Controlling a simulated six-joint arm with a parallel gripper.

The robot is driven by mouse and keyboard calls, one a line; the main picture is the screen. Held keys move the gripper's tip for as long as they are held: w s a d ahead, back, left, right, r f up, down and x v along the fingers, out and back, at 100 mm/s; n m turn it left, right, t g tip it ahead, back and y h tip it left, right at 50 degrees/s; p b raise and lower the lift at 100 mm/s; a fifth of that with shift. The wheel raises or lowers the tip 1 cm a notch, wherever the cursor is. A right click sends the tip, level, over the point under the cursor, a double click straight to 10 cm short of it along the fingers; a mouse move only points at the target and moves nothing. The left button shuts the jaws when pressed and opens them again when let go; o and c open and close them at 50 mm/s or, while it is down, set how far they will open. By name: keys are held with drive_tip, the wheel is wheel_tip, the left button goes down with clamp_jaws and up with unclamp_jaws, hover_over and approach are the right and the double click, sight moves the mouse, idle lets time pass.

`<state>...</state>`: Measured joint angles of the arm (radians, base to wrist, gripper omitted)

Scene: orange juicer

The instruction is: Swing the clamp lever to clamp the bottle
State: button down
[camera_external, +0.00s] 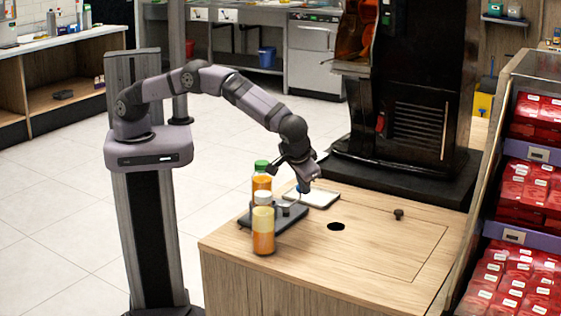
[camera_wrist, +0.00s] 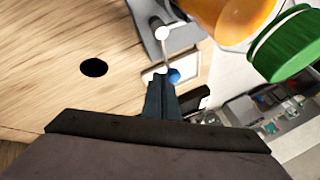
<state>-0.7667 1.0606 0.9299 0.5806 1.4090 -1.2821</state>
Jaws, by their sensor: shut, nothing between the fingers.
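In the external view, an orange juice bottle with a green cap (camera_external: 262,181) stands upright at the dark clamp base (camera_external: 290,218). A second bottle with a white cap (camera_external: 264,232) stands in front and partly hides the base. The clamp lever's blue knob (camera_external: 301,188) is just below my gripper (camera_external: 300,183). In the wrist view, the blue knob (camera_wrist: 174,76) is right at the tips of my shut gripper (camera_wrist: 163,76). A thin rod runs toward it from a pale round post top (camera_wrist: 162,33). The green cap (camera_wrist: 287,44) is at upper right. I cannot tell whether the fingers touch the knob.
A white tray (camera_external: 325,200) lies behind the clamp. The wooden counter (camera_external: 300,250) has a round hole (camera_external: 336,226) and a small dark knob (camera_external: 399,213). A tall black juicer (camera_external: 400,100) stands at the back, and a shelf of red packs (camera_external: 515,200) at right.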

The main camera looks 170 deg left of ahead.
drive_tip(key=shift+s, duration=0.3)
drive_tip(key=shift+s, duration=0.2)
idle(0.4)
drive_tip(key=shift+r, duration=0.1)
drive_tip(key=p+v, duration=0.7)
drive_tip(key=v, duration=0.3)
drive_tip(key=shift+w+p, duration=0.3)
drive_tip(key=shift+p, duration=0.05)
